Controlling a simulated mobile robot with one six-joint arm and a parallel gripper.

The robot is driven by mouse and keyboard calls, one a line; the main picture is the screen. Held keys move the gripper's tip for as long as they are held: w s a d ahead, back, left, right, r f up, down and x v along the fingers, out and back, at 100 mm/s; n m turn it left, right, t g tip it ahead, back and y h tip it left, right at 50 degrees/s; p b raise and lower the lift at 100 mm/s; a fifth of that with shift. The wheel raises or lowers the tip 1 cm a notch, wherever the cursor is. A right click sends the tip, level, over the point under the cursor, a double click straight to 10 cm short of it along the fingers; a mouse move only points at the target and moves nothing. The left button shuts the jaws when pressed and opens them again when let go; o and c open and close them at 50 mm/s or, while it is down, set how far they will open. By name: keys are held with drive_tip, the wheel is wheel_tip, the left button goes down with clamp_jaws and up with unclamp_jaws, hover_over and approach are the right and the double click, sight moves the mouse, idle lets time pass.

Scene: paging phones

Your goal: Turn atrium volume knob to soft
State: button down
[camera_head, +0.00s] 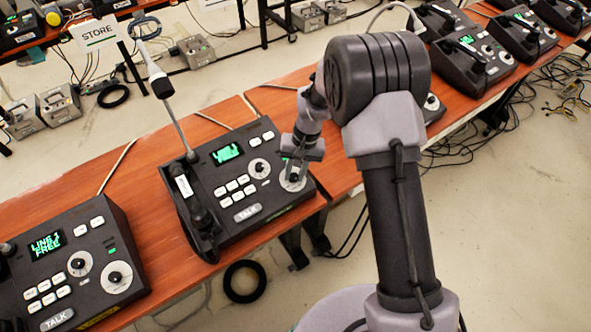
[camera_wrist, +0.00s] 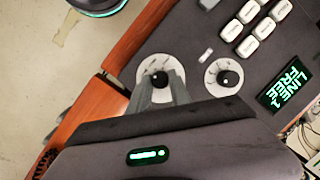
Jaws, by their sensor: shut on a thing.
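My gripper (camera_head: 298,163) reaches down to the front right dial (camera_head: 292,181) of the middle paging phone (camera_head: 238,203). In the wrist view, the two fingers of my gripper (camera_wrist: 160,84) stand on either side of a small black knob (camera_wrist: 159,78) and are shut on it. The knob sits on a round white dial whose marks are too small to read. Part of the dial is hidden by the fingers. A second black knob (camera_wrist: 229,78) on a white dial is beside it, untouched. I cannot read an atrium label.
A gooseneck microphone (camera_head: 165,90) rises at the phone's back left. Another phone (camera_head: 65,255) stands to the left, with more phones (camera_head: 465,45) at the upper right. A STORE sign (camera_head: 97,34) stands behind. Cables trail across the wooden bench (camera_head: 150,150) and floor.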

drive_tip(key=shift+n, duration=1)
drive_tip(key=shift+h, duration=0.3)
drive_tip(key=c, duration=1.2)
unclamp_jaws()
drive_tip(key=shift+r+p, duration=0.1)
drive_tip(key=shift+p, duration=0.2)
drive_tip(key=r+p, duration=0.1)
drive_tip(key=r, duration=0.4)
drive_tip(key=w+d+r+p, duration=0.1)
drive_tip(key=r+p, duration=0.1)
drive_tip(key=r, duration=0.4)
drive_tip(key=w+d+r+p, duration=0.1)
drive_tip(key=r+p, duration=0.1)
drive_tip(key=r, duration=0.4)
